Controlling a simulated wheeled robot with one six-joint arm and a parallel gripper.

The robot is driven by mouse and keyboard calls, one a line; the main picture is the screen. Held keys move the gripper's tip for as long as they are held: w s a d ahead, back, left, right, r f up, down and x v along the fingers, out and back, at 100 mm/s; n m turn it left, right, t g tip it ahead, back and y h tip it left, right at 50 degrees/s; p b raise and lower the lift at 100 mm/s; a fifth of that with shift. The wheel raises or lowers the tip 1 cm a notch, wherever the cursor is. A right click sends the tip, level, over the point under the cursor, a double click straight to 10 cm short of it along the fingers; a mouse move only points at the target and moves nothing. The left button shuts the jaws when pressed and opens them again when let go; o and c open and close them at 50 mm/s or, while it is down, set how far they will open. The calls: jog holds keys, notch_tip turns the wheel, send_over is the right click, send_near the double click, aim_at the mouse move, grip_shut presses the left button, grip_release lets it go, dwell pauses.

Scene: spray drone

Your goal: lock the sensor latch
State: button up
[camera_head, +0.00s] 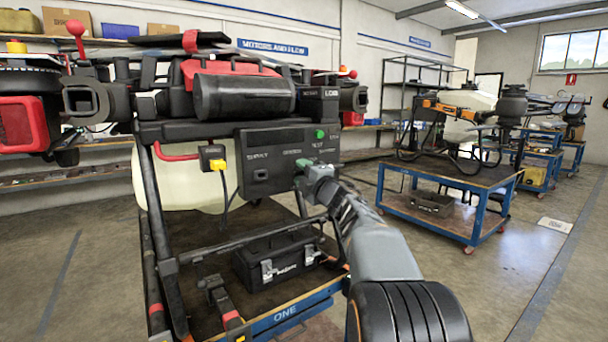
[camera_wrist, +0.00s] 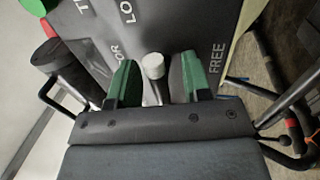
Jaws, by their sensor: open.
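The sensor latch (camera_wrist: 153,67) is a small pale metal lever with a rounded end. It stands on the dark control panel (camera_wrist: 185,25) of the spray drone, with "LO…" lettered above it and "FREE" to its right. My gripper (camera_wrist: 157,78) is open, with one green-padded finger on each side of the lever and a visible gap to each. The lever's lower end is hidden behind my gripper. In the head view the panel (camera_head: 262,165) faces me, and my gripper (camera_head: 304,168) reaches its right part, covering the latch there.
A green button (camera_head: 320,134) sits above my gripper on the panel. A black case (camera_head: 276,260) lies on the cart below. Another drone (camera_head: 465,112) stands on a blue cart at right, with open floor around it.

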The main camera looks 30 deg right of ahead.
jog(key=shift+s, duration=0.1)
jog(key=v, duration=1.3)
jog(key=shift+s+f, duration=0.2)
jog(key=shift+s, duration=0.05)
jog(key=shift+r, duration=0.15)
